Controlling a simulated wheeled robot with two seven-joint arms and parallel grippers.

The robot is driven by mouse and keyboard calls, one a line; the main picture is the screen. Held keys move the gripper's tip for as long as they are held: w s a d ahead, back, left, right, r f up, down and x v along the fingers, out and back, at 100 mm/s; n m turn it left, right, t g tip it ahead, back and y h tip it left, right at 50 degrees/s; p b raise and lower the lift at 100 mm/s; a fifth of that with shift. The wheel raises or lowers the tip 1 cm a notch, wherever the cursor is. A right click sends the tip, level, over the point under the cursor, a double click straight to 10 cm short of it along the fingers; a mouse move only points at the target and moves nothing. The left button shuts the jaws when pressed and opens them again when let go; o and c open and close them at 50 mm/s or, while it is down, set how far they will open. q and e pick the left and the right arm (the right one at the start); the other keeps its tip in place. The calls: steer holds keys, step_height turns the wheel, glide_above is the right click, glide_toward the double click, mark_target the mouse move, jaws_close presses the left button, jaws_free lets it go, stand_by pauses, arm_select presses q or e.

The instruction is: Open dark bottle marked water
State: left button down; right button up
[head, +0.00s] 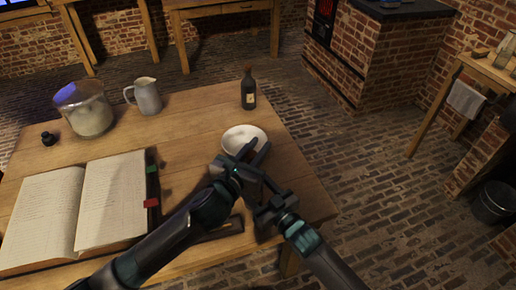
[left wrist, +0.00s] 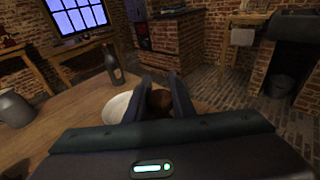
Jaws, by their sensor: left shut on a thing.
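A dark bottle (head: 248,88) with a pale label and a dark top stands upright near the table's far right corner; the label is too small to read. It also shows in the left wrist view (left wrist: 113,68), beyond my left gripper. My left gripper (head: 250,156) is apart from the bottle, at the near edge of the white bowl. In the left wrist view a dark brown thing (left wrist: 160,104) shows between its fingers, mostly hidden. My right gripper (head: 266,206) is close beside the left one, nearer the table's right edge; its fingers are not clear.
The white bowl (head: 238,132) stands between my left gripper and the bottle. A grey jug (head: 147,97), a glass jar (head: 85,112) and a small dark pot (head: 48,139) stand at the back left. An open book (head: 110,200) covers the table's left front.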

arm_select(q)
step_height(320, 180, up, 4)
stand_by(0.7)
arm_select(e)
steer(key=o, duration=1.6)
steer(key=shift+s, duration=0.1)
arm_select(q)
steer(key=shift+f+b, duration=0.95)
arm_select(e)
steer(key=v, duration=1.2)
